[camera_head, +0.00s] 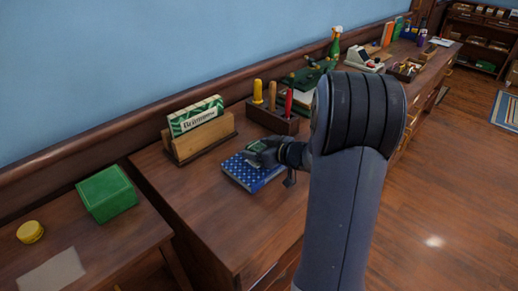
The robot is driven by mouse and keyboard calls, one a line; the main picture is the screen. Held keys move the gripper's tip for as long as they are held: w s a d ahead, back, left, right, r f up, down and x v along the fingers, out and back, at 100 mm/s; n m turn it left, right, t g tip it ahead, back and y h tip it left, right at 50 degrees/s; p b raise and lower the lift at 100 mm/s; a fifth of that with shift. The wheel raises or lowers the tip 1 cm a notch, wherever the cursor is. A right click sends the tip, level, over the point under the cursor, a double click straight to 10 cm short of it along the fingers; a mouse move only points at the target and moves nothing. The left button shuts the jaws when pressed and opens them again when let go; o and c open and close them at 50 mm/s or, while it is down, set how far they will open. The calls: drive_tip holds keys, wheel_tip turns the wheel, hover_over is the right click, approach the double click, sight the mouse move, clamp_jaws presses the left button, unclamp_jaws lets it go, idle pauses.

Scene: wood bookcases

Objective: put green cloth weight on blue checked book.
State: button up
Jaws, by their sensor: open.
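The blue checked book (244,172) lies flat on the wooden desk, left of my arm. A small green thing, apparently the green cloth weight (256,146), shows at the book's far side, beside my gripper's fingers. My gripper (262,154) is low over the book with its jaws open around or beside that green thing. I cannot tell whether they touch. My gripper and wrist hide part of the book and of the weight.
A wooden holder (205,141) with a green-and-white card stands behind the book. A dark block (272,120) with upright coloured-handled tools stands close by, right of it. A green box (106,193) and yellow tin (30,232) are on the left table. Bare desk lies in front.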

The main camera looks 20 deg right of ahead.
drive_tip(key=p+v, duration=0.2)
drive_tip(key=v, duration=1)
idle(1.0)
